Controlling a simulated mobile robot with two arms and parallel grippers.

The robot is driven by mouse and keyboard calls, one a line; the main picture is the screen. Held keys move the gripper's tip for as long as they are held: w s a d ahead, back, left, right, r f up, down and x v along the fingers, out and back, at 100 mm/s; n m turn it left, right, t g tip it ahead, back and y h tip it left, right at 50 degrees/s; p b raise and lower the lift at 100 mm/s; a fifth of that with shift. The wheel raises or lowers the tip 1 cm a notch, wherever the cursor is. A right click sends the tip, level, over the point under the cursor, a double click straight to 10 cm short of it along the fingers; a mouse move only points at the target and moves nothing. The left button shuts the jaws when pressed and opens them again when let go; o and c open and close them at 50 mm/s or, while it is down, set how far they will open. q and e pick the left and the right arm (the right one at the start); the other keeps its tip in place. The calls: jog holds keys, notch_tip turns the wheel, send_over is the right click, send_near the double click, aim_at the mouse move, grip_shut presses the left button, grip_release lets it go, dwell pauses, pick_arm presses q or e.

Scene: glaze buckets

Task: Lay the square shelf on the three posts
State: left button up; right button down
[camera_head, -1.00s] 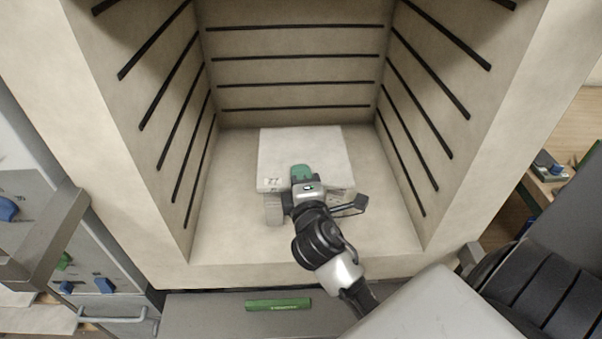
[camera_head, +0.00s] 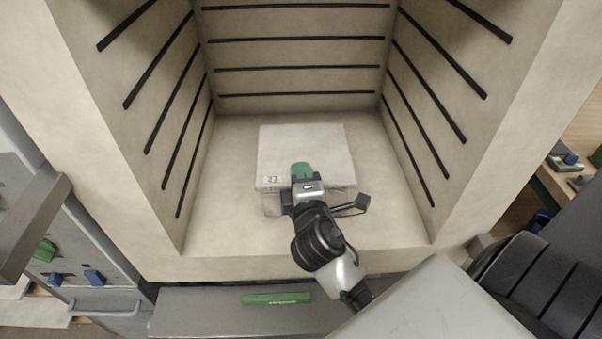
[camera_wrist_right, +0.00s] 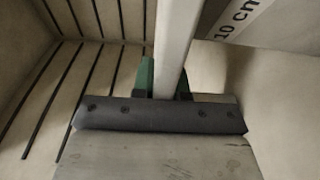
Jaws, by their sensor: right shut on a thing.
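The square shelf (camera_head: 303,150) is a pale flat slab with a small "27" label near its front left corner. It lies about level inside the kiln, over the floor. My right gripper (camera_head: 304,172), with green fingers, is shut on the middle of its front edge. The right wrist view shows the shelf edge-on (camera_wrist_right: 178,40) between the green fingers (camera_wrist_right: 165,80). A pale post (camera_head: 271,205) shows just below the shelf's front left edge. A pale block marked "10 cm" (camera_wrist_right: 235,20) shows beside the shelf. The other posts are hidden. I cannot tell whether the shelf touches them. My left gripper is out of view.
The kiln walls (camera_head: 295,55) with dark grooves stand around the shelf at the back and both sides. Bare kiln floor (camera_head: 385,200) shows left and right of it. The kiln's front rim (camera_head: 220,268) lies under my right arm. A green strip (camera_head: 276,298) lies in front.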

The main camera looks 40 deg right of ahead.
jog(key=c, duration=1.2)
grip_release()
jog(key=shift+f, duration=0.1)
jog(key=shift+o, duration=0.3)
jog(key=shift+r, duration=0.3)
jog(key=shift+s+r+p, duration=0.1)
jog(key=shift+r+p, duration=0.2)
jog(key=shift+p, duration=0.05)
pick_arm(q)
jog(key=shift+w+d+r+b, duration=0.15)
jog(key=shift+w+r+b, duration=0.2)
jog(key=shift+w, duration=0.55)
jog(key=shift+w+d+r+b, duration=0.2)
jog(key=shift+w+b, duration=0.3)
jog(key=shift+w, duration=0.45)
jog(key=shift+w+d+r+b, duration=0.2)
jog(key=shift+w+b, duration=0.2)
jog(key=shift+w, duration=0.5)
pick_arm(e)
jog(key=v, duration=1.2)
jog(key=shift+f, duration=0.2)
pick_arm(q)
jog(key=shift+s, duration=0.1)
